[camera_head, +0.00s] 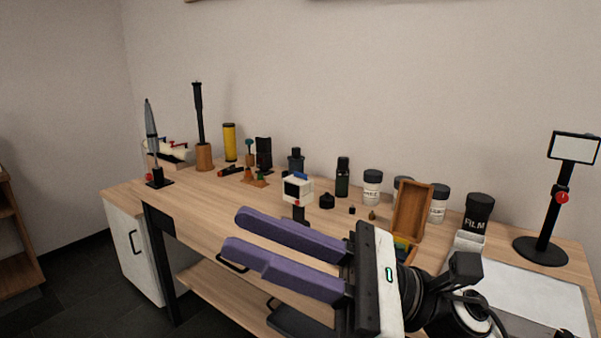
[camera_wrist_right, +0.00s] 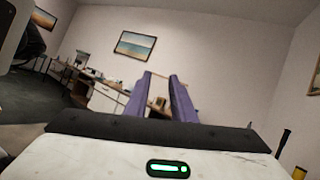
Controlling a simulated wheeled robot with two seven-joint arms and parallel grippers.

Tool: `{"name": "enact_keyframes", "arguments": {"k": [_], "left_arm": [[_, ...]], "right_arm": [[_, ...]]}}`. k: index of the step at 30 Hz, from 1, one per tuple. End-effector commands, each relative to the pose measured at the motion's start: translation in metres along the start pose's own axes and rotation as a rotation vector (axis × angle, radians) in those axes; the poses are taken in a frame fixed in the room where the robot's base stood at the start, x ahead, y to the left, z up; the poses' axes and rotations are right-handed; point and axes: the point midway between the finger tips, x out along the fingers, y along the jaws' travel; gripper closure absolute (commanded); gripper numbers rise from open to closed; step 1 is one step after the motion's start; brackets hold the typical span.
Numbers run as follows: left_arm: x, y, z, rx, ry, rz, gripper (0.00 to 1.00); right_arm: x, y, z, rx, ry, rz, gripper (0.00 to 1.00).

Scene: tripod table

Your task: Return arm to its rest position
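My right gripper (camera_head: 232,231) reaches in from the lower right of the head view, in front of the table and close to the camera. Its two purple fingers point left and stand apart, with nothing between them. In the right wrist view the same fingers (camera_wrist_right: 161,75) are parted, with a gap between them. The wooden tripod table (camera_head: 190,216) lies behind the gripper, and the fingers and wrist hide part of its front. My left gripper does not show in either view.
On the table stand a white device (camera_head: 298,189), a black bottle (camera_head: 342,180), an open wooden box (camera_head: 411,212), a FILM canister (camera_head: 479,212) and a black stand (camera_head: 541,249). Several jars stand along the back. The left front of the tabletop is mostly clear.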

Motion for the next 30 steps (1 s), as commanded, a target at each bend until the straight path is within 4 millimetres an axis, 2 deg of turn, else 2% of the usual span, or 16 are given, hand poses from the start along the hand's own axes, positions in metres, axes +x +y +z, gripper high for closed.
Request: {"name": "enact_keyframes", "arguments": {"k": [1, 4, 6, 8, 10, 14, 15, 17, 21, 22, 24, 27, 30], "left_arm": [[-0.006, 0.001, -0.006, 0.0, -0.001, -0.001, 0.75], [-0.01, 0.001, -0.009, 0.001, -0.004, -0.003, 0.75], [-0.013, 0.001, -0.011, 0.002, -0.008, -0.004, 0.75], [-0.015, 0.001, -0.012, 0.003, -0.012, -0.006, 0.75], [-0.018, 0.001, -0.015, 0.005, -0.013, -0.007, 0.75], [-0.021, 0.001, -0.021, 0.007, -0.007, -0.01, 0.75], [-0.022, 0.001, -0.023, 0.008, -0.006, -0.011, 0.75], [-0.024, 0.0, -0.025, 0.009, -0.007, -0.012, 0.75], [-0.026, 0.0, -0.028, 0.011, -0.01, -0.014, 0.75], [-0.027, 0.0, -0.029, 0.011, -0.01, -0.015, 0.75], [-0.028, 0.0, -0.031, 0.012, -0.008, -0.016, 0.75], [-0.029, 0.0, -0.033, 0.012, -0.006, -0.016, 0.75], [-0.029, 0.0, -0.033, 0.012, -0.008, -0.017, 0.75]], "right_arm": [[-0.012, -0.018, -0.005, 0.221, -0.062, -0.125, 0.77], [-0.049, -0.051, -0.028, 0.647, -0.201, -0.364, 0.77], [-0.084, -0.068, -0.055, 0.94, -0.316, -0.533, 0.77], [-0.119, -0.074, -0.084, 1.183, -0.428, -0.681, 0.77], [-0.159, -0.072, -0.12, 1.432, -0.564, -0.839, 0.77], [-0.23, -0.041, -0.184, 1.807, -0.835, -1.11, 0.77], [-0.25, -0.025, -0.203, 1.903, -0.924, -1.192, 0.77], [-0.278, 0.002, -0.227, 2.029, -1.064, -1.311, 0.77], [-0.332, 0.078, -0.273, 2.24, -1.412, -1.572, 0.77], [-0.341, 0.094, -0.28, -2.244, 1.469, 1.604, 0.77], [-0.357, 0.13, -0.292, -2.067, 1.467, 1.54, 0.77], [-0.373, 0.169, -0.302, -1.88, 1.466, 1.472, 0.77], [-0.38, 0.193, -0.307, -1.774, 1.464, 1.434, 0.77]]}}
